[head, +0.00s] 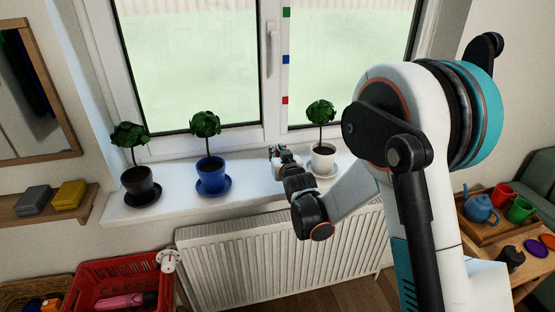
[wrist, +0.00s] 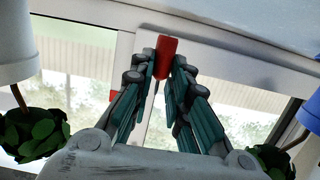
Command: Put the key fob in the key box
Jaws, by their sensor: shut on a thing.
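My gripper (head: 275,151) is over the windowsill, between the blue pot and the white pot. In the wrist view my gripper (wrist: 164,62) is shut on a small red thing, which I take for the key fob (wrist: 166,46). A thin dark piece hangs between the fingers below it. In the head view the held thing is too small to make out clearly. No box is marked as the key box. A grey box (head: 33,199) and a yellow box (head: 69,194) stand on the wall shelf at the left, far from my gripper.
Potted plants in a black pot (head: 139,188), a blue pot (head: 211,176) and a white pot (head: 322,158) line the windowsill (head: 255,184). A radiator (head: 230,257) is below. A red basket (head: 150,262) stands lower left. A tray (head: 478,231) with cups is at right.

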